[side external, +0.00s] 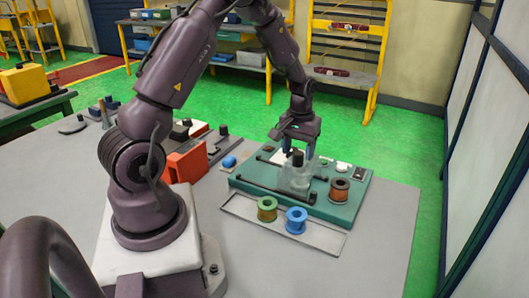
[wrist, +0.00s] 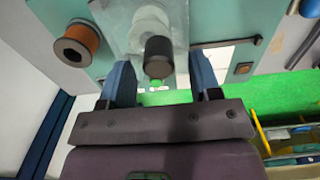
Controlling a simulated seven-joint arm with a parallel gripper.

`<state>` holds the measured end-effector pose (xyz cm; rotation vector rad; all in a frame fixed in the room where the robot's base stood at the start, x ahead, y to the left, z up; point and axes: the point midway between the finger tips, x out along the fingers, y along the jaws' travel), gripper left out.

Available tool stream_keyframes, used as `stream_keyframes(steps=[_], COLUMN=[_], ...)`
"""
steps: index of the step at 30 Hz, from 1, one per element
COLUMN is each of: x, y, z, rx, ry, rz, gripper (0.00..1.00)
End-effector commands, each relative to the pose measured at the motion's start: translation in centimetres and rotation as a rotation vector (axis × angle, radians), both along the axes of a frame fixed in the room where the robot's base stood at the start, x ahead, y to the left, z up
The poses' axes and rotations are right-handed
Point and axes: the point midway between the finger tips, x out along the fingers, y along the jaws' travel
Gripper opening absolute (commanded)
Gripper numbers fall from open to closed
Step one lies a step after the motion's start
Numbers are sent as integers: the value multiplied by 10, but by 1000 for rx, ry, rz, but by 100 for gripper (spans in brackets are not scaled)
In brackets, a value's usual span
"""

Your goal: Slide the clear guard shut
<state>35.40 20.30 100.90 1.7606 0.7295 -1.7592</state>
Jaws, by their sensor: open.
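The clear guard (side external: 295,182) is a see-through box on the teal base (side external: 340,212). A dark upright knob (wrist: 158,57) stands at the guard, above a pale round part; it also shows in the side view (side external: 298,158). My gripper (side external: 297,150) is over the guard, pointing down. In the wrist view my gripper (wrist: 163,72) is open, one blue finger on either side of the knob, with visible gaps. I cannot tell how far down the fingers reach beside the knob. The guard's far edge is partly hidden by my fingers.
Dark rails (side external: 262,188) run along the base on both sides of the guard. A copper spool (side external: 339,190) stands on the base at right. A green spool (side external: 267,209) and a blue spool (side external: 296,220) stand in the front tray (side external: 326,243). An orange block (side external: 186,162) is left.

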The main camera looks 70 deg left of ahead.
Motion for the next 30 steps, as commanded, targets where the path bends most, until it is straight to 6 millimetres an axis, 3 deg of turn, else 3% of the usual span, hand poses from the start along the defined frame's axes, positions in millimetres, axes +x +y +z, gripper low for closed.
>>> stream_keyframes(steps=[15, 30], x=[0, 0], y=[0, 0], z=[41, 44], rx=[0, -1], ry=[-1, 1], rz=[-1, -2], gripper=[57, 57])
